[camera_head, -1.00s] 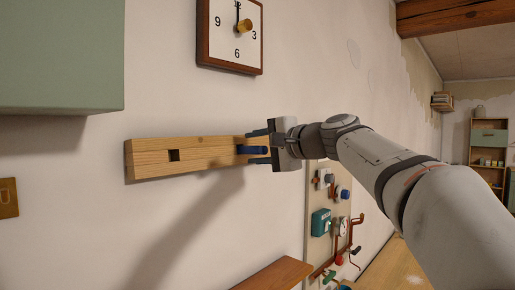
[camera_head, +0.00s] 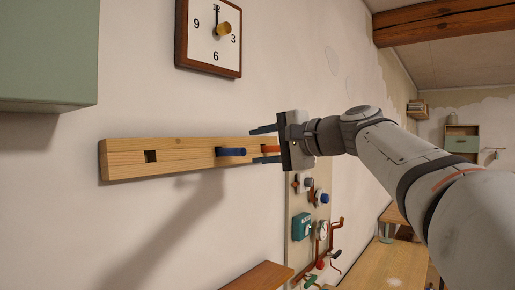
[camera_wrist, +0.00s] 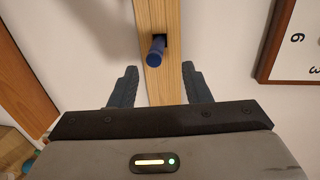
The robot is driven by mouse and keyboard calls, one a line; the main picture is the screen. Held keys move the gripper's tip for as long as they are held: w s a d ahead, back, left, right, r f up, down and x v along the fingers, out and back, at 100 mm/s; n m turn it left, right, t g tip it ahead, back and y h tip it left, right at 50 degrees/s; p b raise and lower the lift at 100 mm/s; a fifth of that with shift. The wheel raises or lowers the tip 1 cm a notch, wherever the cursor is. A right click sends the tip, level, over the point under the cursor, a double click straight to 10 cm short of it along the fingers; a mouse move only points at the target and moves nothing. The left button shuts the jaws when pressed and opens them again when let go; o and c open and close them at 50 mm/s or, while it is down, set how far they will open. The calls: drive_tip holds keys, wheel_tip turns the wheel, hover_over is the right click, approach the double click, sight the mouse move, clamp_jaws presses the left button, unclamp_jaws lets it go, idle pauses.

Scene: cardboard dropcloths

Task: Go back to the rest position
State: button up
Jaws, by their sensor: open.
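My gripper (camera_head: 264,145) is open in the head view, with its two dark fingers above and below the right end of a wooden rail (camera_head: 125,158) on the wall. A blue peg (camera_head: 232,152) sticks out of the rail just left of the fingertips, clear of them. An orange peg (camera_head: 270,149) shows between the fingers, close to the palm; I cannot tell whether it touches. In the wrist view the fingers (camera_wrist: 158,75) stand apart on both sides of the rail (camera_wrist: 172,15), and the blue peg (camera_wrist: 157,48) is just beyond their tips. Nothing is held.
A square hole (camera_head: 151,156) is in the rail's left part. A clock (camera_head: 210,35) hangs above, and a green cabinet (camera_head: 45,50) is at upper left. A board with valves and switches (camera_head: 303,228) is below my arm. A wooden shelf (camera_head: 258,277) juts out lower down.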

idle(0.3)
drive_tip(key=s+d+f+n+g+h, duration=0.2)
drive_tip(key=s+d+f+h, duration=0.2)
drive_tip(key=s+f, duration=0.4)
drive_tip(key=s+d+f+n+g+h, duration=0.2)
drive_tip(key=s+f, duration=0.6)
drive_tip(key=f, duration=1.4)
drive_tip(key=s+d+f+n+g+h, duration=0.3)
drive_tip(key=s+d+f+h, duration=0.4)
drive_tip(key=f, duration=0.9)
drive_tip(key=shift+s+d+n, duration=0.15)
drive_tip(key=shift+s+n, duration=0.15)
drive_tip(key=shift+s, duration=0.4)
drive_tip(key=shift+c, duration=0.8)
